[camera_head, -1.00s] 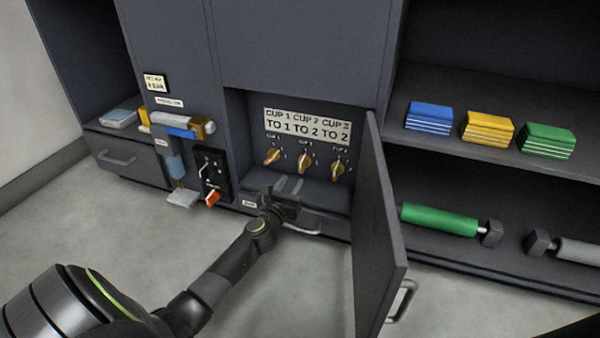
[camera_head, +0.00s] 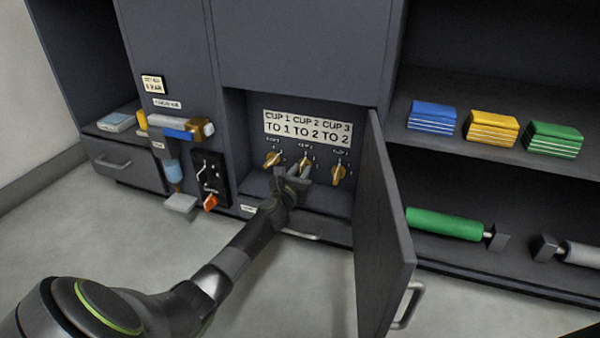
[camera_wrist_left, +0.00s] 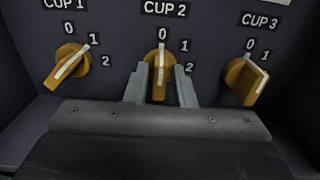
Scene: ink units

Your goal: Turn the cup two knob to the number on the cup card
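The cup card (camera_head: 307,128) above the knobs reads cup 1 to 1, cup 2 to 2, cup 3 to 2. The orange cup two knob (camera_head: 304,161) is the middle one. In the left wrist view the cup two knob (camera_wrist_left: 160,88) has its white line pointing up at 0. My left gripper (camera_head: 300,176) is at this knob. In the wrist view its grey fingers (camera_wrist_left: 160,90) stand open on both sides of the knob, with narrow gaps. My right gripper is not in view.
An open cabinet door (camera_head: 385,235) stands right of the niche. A drawer handle (camera_head: 300,236) lies below. Shelves at right hold coloured blocks (camera_head: 490,130) and rollers (camera_head: 445,223).

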